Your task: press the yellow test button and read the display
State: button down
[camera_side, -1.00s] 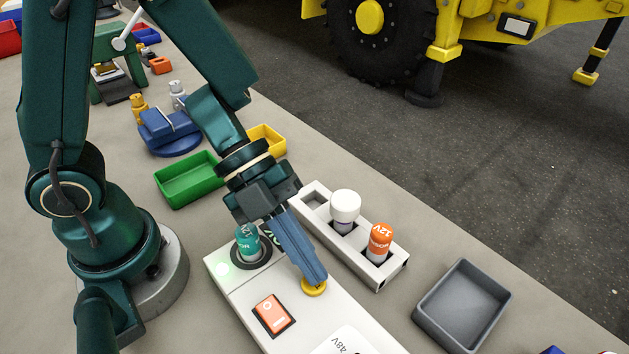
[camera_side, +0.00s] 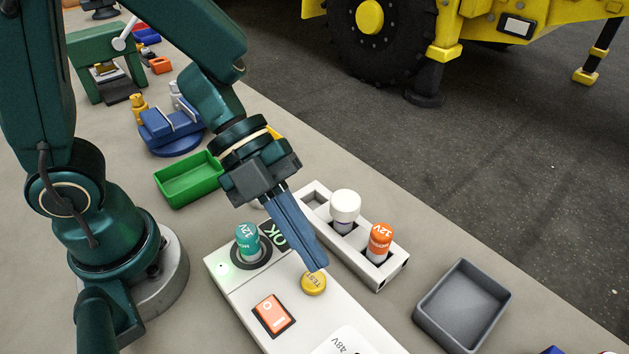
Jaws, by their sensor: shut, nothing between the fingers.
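My gripper (camera_side: 318,267) is shut and empty. The button is on the top of a white tester box (camera_side: 330,312). The display (camera_side: 284,238) is a dark panel on the box, reading "OK" in light letters, partly behind the fingers. A teal 12V plug (camera_side: 248,241) stands upright in the round socket beside it.
An orange switch (camera_side: 272,314) sits on the box. A white rack (camera_side: 375,272) behind holds a white-capped part (camera_side: 345,207) and an orange 12V part (camera_side: 380,240). A grey tray (camera_side: 463,305) stands right, a green tray (camera_side: 188,180) left. Bare bench lies between tester and grey tray.

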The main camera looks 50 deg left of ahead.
aim_at(308, 271)
jog(key=shift+r, duration=1.9)
jog(key=shift+a, duration=0.1)
jog(key=w+a+r+n+t+y, duration=0.5)
jog(key=w+a+r+n+t, duration=0.55)
jog(key=r+n+t, duration=0.3)
jog(key=s+a+f+n+g+y, duration=0.2)
jog(key=s+a+n+y, duration=0.1)
jog(key=a+n+y, duration=0.5)
jog(key=s+d+f+n+g+h, duration=0.3)
jog(key=s+d+f+n+g, duration=0.1)
jog(key=s+f+g, duration=0.3)
jog(key=s+d+f, duration=0.1)
jog(key=s, duration=0.1)
jog(key=shift+s+h, duration=0.4)
